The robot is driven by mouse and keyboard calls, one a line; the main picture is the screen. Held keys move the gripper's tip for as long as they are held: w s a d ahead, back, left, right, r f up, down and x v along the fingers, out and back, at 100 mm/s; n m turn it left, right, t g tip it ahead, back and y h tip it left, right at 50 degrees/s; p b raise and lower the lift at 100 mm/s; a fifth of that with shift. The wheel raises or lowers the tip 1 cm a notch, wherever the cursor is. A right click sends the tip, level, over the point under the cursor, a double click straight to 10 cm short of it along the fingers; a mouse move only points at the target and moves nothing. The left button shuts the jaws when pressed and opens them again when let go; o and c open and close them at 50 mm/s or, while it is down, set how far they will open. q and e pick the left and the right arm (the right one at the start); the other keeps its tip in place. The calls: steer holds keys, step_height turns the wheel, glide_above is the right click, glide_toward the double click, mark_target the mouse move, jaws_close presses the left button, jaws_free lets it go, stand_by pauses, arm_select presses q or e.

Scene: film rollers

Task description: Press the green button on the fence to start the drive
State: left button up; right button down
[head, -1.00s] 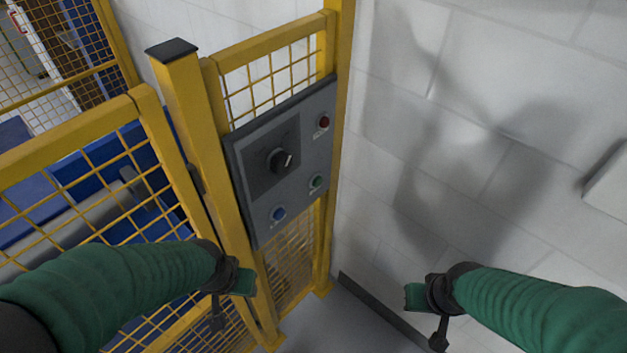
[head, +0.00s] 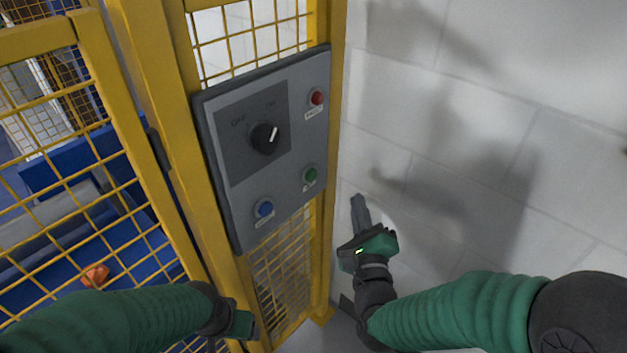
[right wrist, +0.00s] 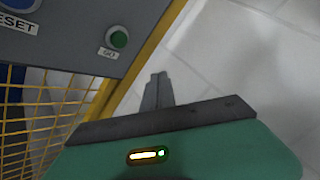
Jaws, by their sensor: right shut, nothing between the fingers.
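The green button (head: 310,175) sits at the lower right of a grey control panel (head: 230,205) on the yellow fence. In the right wrist view the green button (right wrist: 118,38) has a "GO" label under it. My right gripper (head: 360,205) is shut and empty, fingers pointing up, to the right of the panel and a little below the button, apart from it. Its closed fingers also show in the right wrist view (right wrist: 157,88), below and right of the button. My left gripper (head: 240,325) is low, in front of the fence; its fingers cannot be made out.
The panel also bears a red button (head: 317,97), a blue button (head: 264,208) and a black rotary knob (head: 265,138). A yellow mesh fence (head: 185,200) stands left, a white block wall (head: 480,130) right. An orange-red object (head: 95,276) lies behind the mesh.

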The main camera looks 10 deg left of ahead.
mark_target(312, 175)
steer(key=w+a, duration=0.5)
steer(key=a, duration=0.2)
steer(key=shift+a+b, duration=0.15)
steer(key=shift+b, duration=0.3)
steer(key=shift+w, duration=0.1)
steer(key=shift+a, duration=0.1)
stand_by(1.6)
steer(key=shift+w+a, duration=0.2)
steer(key=shift+a, duration=0.05)
steer(key=shift+w+a+r+b, duration=0.1)
steer(key=shift+w+a+b, duration=0.2)
steer(key=shift+a+b, duration=0.05)
stand_by(0.7)
steer(key=shift+s+d, duration=0.55)
steer(key=shift+d, duration=0.15)
